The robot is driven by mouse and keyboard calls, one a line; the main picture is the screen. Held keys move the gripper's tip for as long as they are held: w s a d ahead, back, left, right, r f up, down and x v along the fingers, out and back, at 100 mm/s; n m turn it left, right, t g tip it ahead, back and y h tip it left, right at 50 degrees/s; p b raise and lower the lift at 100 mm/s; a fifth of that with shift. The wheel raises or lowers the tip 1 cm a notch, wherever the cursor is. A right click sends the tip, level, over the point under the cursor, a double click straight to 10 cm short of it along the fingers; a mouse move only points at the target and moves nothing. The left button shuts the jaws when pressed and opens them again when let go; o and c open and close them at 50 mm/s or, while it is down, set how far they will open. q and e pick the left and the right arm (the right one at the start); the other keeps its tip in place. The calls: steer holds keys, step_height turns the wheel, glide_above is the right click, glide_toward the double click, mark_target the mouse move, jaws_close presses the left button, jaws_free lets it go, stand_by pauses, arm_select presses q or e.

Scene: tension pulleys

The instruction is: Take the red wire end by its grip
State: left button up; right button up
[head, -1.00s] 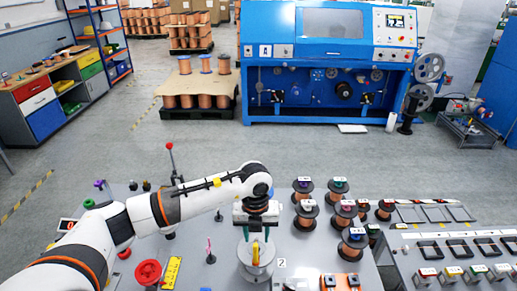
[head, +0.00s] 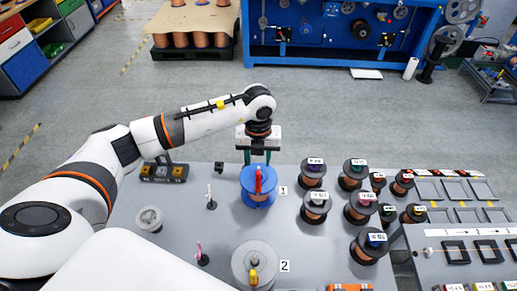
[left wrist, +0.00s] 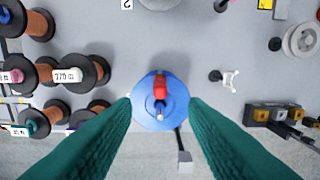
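The red wire end grip (head: 258,178) stands upright at the centre of a blue pulley (head: 257,198) beside the number 1. In the left wrist view the red grip (left wrist: 160,88) and blue pulley (left wrist: 145,106) lie between my fingers. My left gripper (head: 257,158) is above the red grip, pointing down. In the left wrist view its two green fingers are wide apart, one on each side (left wrist: 160,100), with nothing held. Contact with the pulley cannot be told. My right gripper is not in view.
A grey pulley (head: 254,264) with a yellow grip (head: 253,278) stands nearer, beside the number 2. Several wire spools (head: 362,207) stand to the right. A white-topped stand (head: 210,198), a pink-topped stand (head: 200,254) and a dark block (head: 165,173) are to the left.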

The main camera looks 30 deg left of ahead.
mark_target(258, 172)
arm_select(q)
steer(key=shift+s+f+b, duration=0.2)
steer(key=shift+f+b, duration=0.2)
steer(key=shift+f, duration=0.35)
steer(key=f+b, duration=0.5)
steer(key=f, duration=0.2)
steer(key=shift+w+f, duration=0.1)
steer(key=shift+w, duration=0.1)
steer(key=shift+c, duration=0.2)
jaws_close()
